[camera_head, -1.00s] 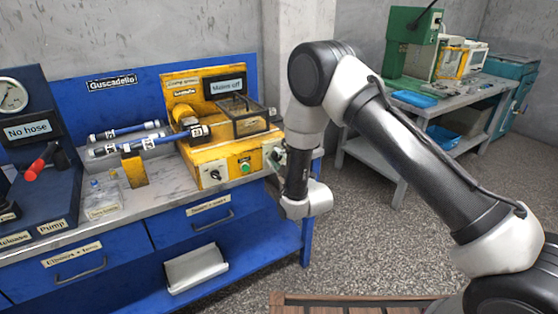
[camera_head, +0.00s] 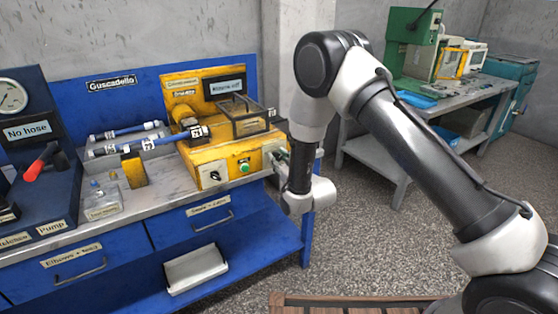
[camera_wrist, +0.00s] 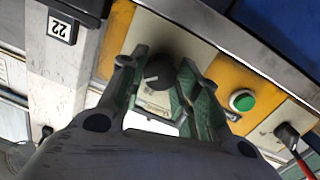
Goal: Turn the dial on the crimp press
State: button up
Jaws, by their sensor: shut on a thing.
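The yellow crimp press (camera_head: 208,152) stands on the blue workbench, with a small display reading an "off" message. In the wrist view, its dark round dial (camera_wrist: 160,74) sits on a pale plate on the yellow front. My gripper (camera_wrist: 165,88) has its green fingers on either side of the dial, shut on it. In the head view my gripper (camera_head: 279,156) is at the right end of the press front, where the dial is hidden. A green button (camera_head: 245,168) is beside it, also seen in the wrist view (camera_wrist: 242,100).
A black switch (camera_head: 214,176) is at the left of the press front. Blue hoses (camera_head: 160,140) lie left of the press. A pump panel (camera_head: 35,150) with a gauge and red lever stands further left. A grey table (camera_head: 450,95) with a green machine is behind my arm.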

jog(key=shift+m, duration=1.1)
jog(key=o, duration=1)
jog(key=v, duration=1.2)
jog(key=shift+d+r, duration=0.1)
jog(key=shift+d, duration=0.05)
